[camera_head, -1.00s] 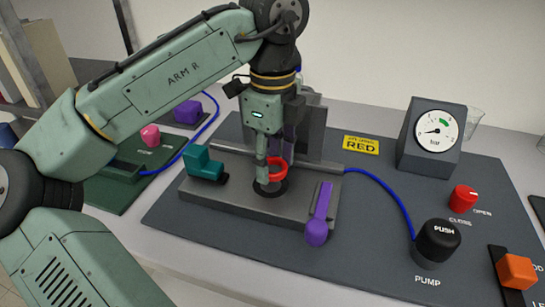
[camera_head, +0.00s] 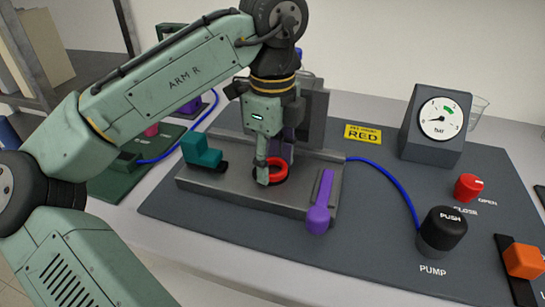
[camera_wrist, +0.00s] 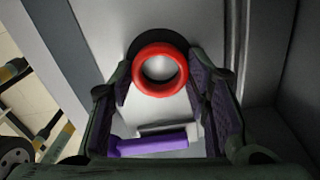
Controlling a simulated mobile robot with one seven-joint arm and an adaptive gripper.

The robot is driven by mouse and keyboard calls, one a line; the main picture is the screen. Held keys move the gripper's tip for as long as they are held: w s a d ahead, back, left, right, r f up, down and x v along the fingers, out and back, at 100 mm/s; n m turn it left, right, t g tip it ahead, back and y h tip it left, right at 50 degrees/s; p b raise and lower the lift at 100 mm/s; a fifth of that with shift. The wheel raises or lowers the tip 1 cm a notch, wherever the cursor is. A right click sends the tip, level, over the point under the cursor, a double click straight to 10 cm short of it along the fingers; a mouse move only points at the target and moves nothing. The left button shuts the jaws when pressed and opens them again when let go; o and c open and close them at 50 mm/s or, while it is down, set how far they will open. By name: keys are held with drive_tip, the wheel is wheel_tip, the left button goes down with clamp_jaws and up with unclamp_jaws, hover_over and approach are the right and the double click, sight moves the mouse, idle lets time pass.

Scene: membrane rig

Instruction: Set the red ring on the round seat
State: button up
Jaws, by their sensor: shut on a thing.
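The red ring (camera_head: 277,168) is between the fingers of my gripper (camera_head: 264,176). In the wrist view the ring (camera_wrist: 160,91) shows its round face, with the fingers (camera_wrist: 165,105) on either side. My gripper is shut on it. The round seat (camera_head: 284,179) is a dark disc on the grey metal base, and the ring is right over it. In the wrist view a dark arc of the seat (camera_wrist: 148,37) shows behind the ring, a little off-centre. I cannot tell whether ring and seat touch.
A teal clamp block (camera_head: 203,152) stands left of the seat, and a purple lever (camera_head: 320,205) lies to its right. A grey upright (camera_head: 313,122) rises behind. A blue hose (camera_head: 393,183) runs to the black pump button (camera_head: 441,232). A gauge (camera_head: 437,122) stands at the back right.

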drive_tip(key=shift+f, duration=0.15)
drive_tip(key=o, duration=0.9)
